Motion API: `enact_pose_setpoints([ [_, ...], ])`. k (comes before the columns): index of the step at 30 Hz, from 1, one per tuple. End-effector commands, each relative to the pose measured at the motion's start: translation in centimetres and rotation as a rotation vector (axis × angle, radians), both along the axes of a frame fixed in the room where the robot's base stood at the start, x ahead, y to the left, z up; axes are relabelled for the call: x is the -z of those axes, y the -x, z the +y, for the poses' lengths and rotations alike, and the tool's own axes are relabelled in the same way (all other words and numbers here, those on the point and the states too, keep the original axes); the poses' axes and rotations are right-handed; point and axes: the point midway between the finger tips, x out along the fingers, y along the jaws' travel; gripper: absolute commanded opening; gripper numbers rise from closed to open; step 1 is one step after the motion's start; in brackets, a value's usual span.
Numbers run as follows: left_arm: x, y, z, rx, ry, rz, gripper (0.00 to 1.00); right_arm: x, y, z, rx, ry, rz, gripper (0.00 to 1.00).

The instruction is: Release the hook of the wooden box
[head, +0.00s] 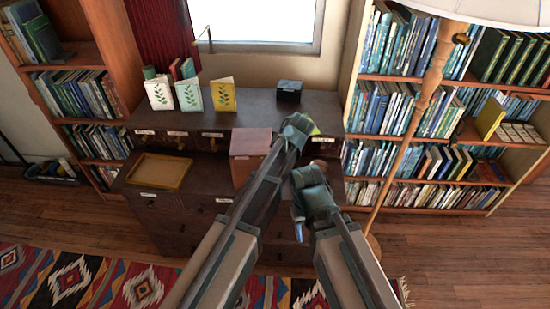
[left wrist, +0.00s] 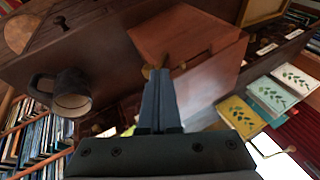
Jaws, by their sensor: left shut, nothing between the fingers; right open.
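The wooden box (head: 250,142) stands on the dark cabinet, reddish brown, with its lid shut. My right gripper (head: 298,222) is open, in front of the cabinet, apart from the box.
A dark mug (left wrist: 68,95) stands near the box. A wooden tray (head: 160,171) lies on the cabinet's left part. Several cards (head: 190,95) and a black box (head: 289,90) stand on the raised back shelf. A floor lamp (head: 415,120) and bookcase (head: 375,77) are at right.

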Motion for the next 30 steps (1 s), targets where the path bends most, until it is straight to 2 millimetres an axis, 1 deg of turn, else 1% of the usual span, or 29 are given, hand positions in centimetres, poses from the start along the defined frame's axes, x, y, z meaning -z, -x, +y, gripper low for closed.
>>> enact_pose_setpoints([
  [8, 0.6, -0.1, -0.8, -0.001, -0.023, 0.0, 0.0, 0.7, 0.0, 0.0, 0.0, 0.0, 0.0, 0.5],
  [15, 0.4, -0.1, -0.7, -0.001, -0.022, 0.001, 0.0, 0.6, 0.0, 0.0, 0.0, 0.0, 0.0, 0.5],
  [30, 1.1, 0.1, 0.8, -0.001, -0.022, 0.001, 0.0, 1.2, 0.0, 0.0, 0.0, 0.0, 0.0, 0.5],
])
